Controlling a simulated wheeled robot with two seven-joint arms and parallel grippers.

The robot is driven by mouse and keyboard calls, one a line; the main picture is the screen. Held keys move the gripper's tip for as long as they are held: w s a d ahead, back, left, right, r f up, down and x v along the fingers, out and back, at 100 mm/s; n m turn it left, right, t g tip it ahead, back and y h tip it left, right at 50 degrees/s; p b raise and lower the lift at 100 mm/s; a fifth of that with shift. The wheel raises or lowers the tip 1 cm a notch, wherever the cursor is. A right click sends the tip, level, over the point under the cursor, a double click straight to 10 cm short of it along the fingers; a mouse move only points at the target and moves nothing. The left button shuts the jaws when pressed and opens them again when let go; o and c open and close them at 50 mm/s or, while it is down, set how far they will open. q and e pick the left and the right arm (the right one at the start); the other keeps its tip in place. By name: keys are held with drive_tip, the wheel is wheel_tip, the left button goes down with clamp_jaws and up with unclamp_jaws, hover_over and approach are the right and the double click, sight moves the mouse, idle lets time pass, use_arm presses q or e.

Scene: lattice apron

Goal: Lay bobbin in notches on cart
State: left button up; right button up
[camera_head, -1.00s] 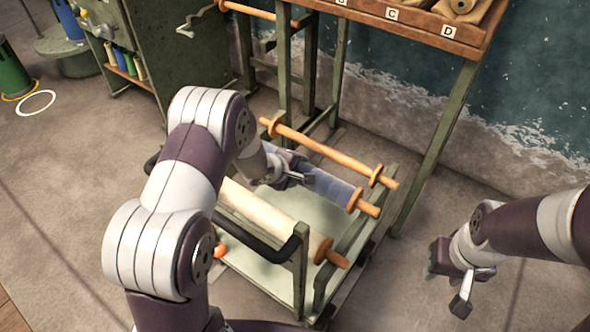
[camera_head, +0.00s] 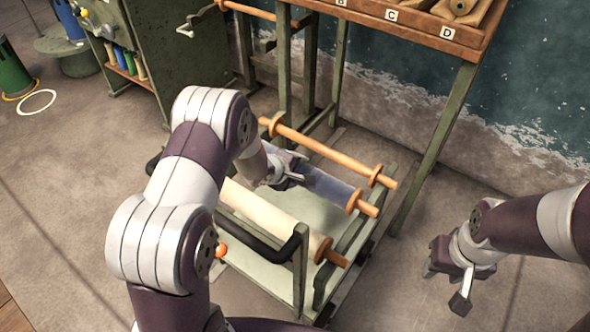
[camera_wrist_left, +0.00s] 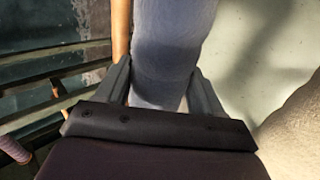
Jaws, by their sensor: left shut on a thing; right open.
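The bobbin (camera_head: 330,187) is wound with blue-grey material and has orange wooden ends. My left gripper (camera_head: 298,180) is shut on it around its middle. In the left wrist view the blue bobbin (camera_wrist_left: 172,50) runs between the two fingers of the left gripper (camera_wrist_left: 162,88). The cart (camera_head: 300,262) is a green frame with a pale deck and a black handle. The bobbin lies over the cart, its right end near the side rail; whether it rests in notches I cannot tell. My right gripper (camera_head: 458,280) is open and empty, right of the cart.
A cream-wound bobbin (camera_head: 268,220) lies on the cart's near side. A bare orange bobbin (camera_head: 325,150) lies along its far side. A green stand with a lettered wooden shelf (camera_head: 420,18) rises behind. A green cabinet (camera_head: 175,45) stands at the back left. Floor at right is clear.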

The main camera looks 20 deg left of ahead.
use_arm(q)
drive_tip(key=shift+f+b, duration=0.6)
drive_tip(key=shift+f, duration=0.6)
drive_tip(key=shift+f, duration=0.2)
drive_tip(key=shift+f, duration=0.25)
drive_tip(key=shift+p, duration=0.3)
drive_tip(key=shift+f, duration=0.15)
